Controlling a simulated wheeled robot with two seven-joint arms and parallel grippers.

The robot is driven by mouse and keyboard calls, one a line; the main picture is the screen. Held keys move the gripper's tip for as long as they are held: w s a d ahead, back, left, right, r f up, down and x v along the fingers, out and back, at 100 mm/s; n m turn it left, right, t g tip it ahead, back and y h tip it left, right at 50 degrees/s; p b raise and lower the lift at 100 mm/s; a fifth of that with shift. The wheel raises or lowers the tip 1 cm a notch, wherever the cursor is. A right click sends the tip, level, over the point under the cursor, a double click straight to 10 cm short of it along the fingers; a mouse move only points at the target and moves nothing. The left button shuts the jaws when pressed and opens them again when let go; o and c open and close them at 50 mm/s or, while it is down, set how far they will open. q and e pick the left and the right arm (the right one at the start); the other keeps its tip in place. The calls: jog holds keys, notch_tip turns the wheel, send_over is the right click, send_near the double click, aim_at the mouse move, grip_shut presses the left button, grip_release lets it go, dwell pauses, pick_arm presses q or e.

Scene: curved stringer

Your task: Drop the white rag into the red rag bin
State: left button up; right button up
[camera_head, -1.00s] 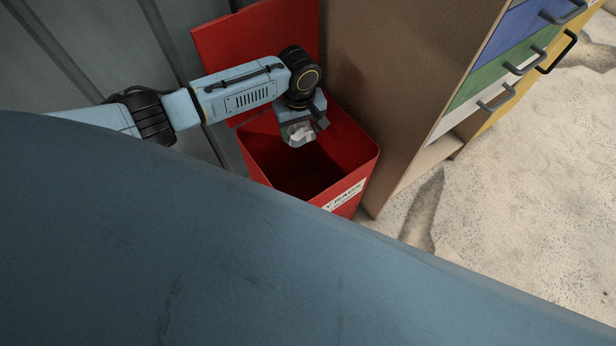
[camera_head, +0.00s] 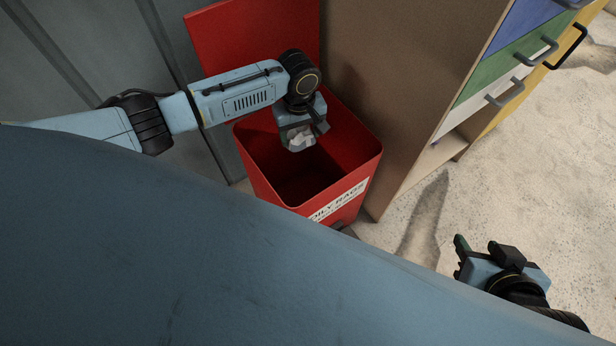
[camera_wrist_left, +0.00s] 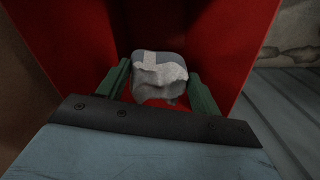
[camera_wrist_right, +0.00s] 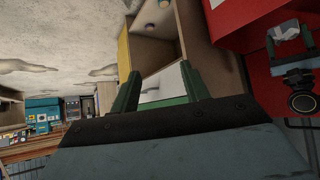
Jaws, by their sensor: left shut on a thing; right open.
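The white rag (camera_head: 301,140) is a crumpled light cloth held in my left gripper (camera_head: 298,143). The gripper is over the open mouth of the red rag bin (camera_head: 345,200), whose front carries an "OILY RAGS" label and whose lid stands open behind. In the left wrist view the rag (camera_wrist_left: 160,75) sits between the green fingers, with red bin walls around it. My right gripper (camera_head: 468,258) is open and empty over the floor at the lower right.
A brown cabinet (camera_head: 400,90) with blue, green, white and yellow drawers stands right beside the bin. A grey corrugated wall (camera_head: 60,60) is behind my left arm. The sandy floor (camera_head: 540,170) on the right is open.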

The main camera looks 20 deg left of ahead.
pick_arm(q)
jog(key=shift+f, duration=0.3)
pick_arm(e)
jog(key=shift+w+a+r+t, duration=0.2)
jog(key=shift+w+r+t, duration=0.15)
jog(key=shift+r, duration=0.15)
jog(key=shift+w+a+r+t, duration=0.2)
jog(key=shift+r+t, duration=0.15)
jog(key=shift+r, duration=0.1)
pick_arm(q)
jog(key=o, duration=0.9)
jog(key=shift+o, duration=0.2)
notch_tip(320, 180, up, 6)
jog(key=p, duration=0.3)
jog(key=shift+r, duration=0.1)
pick_arm(e)
jog(key=s+d+f+g+h, duration=0.2)
jog(key=s+d+f+g, duration=0.2)
jog(key=s+f+g, duration=0.4)
pick_arm(q)
notch_tip(320, 180, up, 7)
jog(key=p, duration=0.3)
pick_arm(e)
jog(key=d+f, duration=0.3)
jog(key=f, duration=0.4)
jog(key=shift+s+d+f+t, duration=0.15)
jog(key=shift+s+f+t, duration=0.05)
jog(key=shift+f+t, duration=0.1)
pick_arm(q)
jog(key=shift+r, duration=0.1)
